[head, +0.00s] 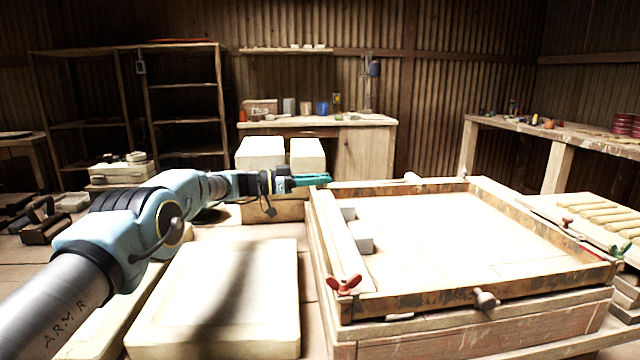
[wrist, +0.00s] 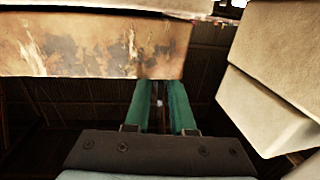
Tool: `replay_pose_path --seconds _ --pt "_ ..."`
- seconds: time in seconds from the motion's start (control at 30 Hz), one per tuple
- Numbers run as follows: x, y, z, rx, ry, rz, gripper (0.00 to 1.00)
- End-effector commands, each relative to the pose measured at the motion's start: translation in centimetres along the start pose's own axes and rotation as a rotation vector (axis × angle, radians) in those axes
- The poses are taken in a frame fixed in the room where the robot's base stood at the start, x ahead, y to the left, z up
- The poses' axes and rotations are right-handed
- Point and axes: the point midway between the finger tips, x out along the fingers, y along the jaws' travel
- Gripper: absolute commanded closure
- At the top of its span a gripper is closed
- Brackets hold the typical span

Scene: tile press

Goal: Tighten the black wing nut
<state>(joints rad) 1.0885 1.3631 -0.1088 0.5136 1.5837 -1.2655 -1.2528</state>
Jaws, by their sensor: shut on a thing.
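My gripper (head: 322,180) has teal fingers and is at the far left corner of the wooden frame (head: 420,303) in the head view. In the wrist view my gripper (wrist: 160,90) has its two fingers a little apart, with the tips at the lower edge of the frame's stained side (wrist: 95,45). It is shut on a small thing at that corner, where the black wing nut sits. The nut itself is hidden by the fingers and the frame, and I cannot make out its wings.
A red wing nut (head: 343,286) stands at the near left corner. A grey knob (head: 487,300) sticks out of the front side. Pale blocks (head: 260,152) stand behind my arm, and a large pale slab (head: 215,300) lies left of the press. Shelves and benches line the walls.

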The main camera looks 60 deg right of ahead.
Motion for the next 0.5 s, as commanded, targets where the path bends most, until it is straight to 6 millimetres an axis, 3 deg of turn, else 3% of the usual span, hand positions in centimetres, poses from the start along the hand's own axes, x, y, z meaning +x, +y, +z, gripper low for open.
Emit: replay_pose_path --seconds 0.23,0.27,0.5 --pt "-0.21 -0.21 -0.29 0.003 0.001 -0.006 1.00" --pt "-0.20 -0.21 -0.29 0.003 0.001 -0.006 0.75" --pt "-0.09 -0.08 -0.15 0.002 0.001 -0.002 0.48"
